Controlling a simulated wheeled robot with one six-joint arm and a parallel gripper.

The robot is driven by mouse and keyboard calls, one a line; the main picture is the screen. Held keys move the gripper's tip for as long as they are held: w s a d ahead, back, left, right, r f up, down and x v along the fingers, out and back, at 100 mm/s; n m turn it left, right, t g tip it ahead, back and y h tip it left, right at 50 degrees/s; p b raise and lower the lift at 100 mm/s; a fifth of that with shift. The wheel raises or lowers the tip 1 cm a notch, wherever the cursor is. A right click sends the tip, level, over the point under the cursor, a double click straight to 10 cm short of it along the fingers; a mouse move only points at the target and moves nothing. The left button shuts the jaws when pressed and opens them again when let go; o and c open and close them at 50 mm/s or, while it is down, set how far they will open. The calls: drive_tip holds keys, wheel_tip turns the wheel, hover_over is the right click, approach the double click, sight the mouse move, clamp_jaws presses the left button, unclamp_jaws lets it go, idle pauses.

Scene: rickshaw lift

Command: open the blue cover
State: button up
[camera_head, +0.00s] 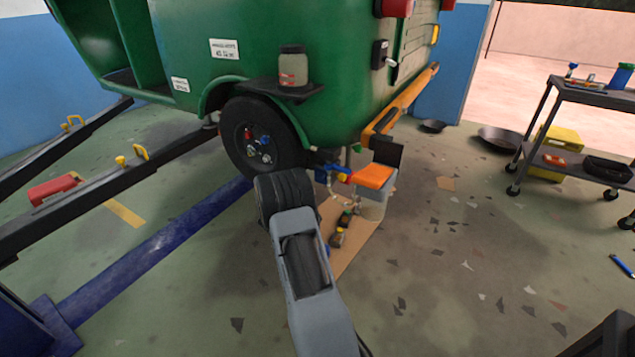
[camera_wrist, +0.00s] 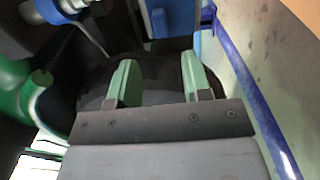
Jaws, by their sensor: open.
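My gripper (camera_wrist: 158,68) shows in the wrist view as two green fingers, apart, with nothing between them. A dark rounded shape lies behind the fingers. A blue part (camera_wrist: 168,18) shows at the top of the wrist view, beyond the fingertips and apart from them. In the head view small blue parts (camera_head: 322,174) show under the green vehicle (camera_head: 330,70), beside its wheel (camera_head: 250,135). I cannot tell for sure which blue part is the cover, or whether it is shut. My arm hides the gripper in the head view.
An orange-topped grey box (camera_head: 374,176) and small bottles (camera_head: 338,237) stand on cardboard right of my arm. A jar (camera_head: 293,68) rests on a shelf on the vehicle. Dark lift arms (camera_head: 95,205) lie at left. A cart (camera_head: 590,95) stands at right. The floor between is mostly clear.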

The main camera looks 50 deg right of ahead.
sight(318, 176)
drive_tip(key=b+x, duration=0.2)
drive_tip(key=x, duration=0.6)
drive_tip(key=shift+w+d, duration=0.1)
drive_tip(key=shift+d, duration=0.25)
drive_tip(key=shift+c, duration=0.2)
clamp_jaws()
